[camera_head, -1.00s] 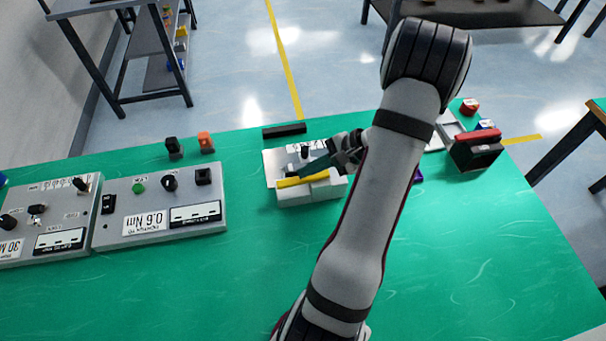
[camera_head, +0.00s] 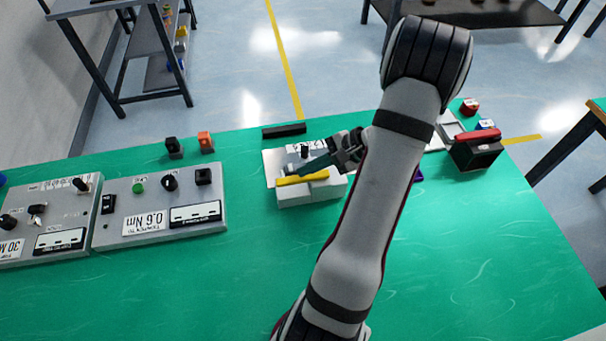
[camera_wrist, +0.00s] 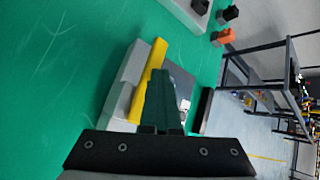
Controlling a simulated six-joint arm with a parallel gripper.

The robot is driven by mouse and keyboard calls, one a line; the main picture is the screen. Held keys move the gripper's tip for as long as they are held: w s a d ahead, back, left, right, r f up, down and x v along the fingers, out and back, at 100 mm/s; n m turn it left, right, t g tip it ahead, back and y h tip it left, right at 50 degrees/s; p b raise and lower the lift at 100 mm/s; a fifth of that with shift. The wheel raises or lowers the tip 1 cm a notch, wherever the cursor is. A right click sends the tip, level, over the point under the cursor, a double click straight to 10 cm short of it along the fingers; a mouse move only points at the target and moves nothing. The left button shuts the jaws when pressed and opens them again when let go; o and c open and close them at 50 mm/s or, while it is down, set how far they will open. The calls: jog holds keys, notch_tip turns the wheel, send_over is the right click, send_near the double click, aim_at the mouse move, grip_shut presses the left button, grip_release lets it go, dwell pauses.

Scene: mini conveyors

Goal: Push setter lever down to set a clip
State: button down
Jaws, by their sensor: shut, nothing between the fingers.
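The setter (camera_head: 312,195) is a light grey block on the green table, with a yellow lever (camera_head: 303,179) along its near side. My gripper (camera_head: 292,170) is shut and empty. Its dark green fingers lie just behind and above the lever in the head view. In the wrist view the shut fingers (camera_wrist: 170,72) lie right alongside the yellow lever (camera_wrist: 150,78) and hide part of the setter. I cannot tell whether they touch the lever. No clip can be made out.
Two grey control panels (camera_head: 160,233) stand at the left. A black block (camera_head: 173,148) and an orange block (camera_head: 205,141) stand behind them, and a black bar (camera_head: 284,131) lies behind the setter. A dark box (camera_head: 476,154) is at right. The front table is clear.

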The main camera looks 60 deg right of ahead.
aim_at(308, 176)
jog(key=shift+r, duration=0.7)
jog(key=shift+r, duration=2.55)
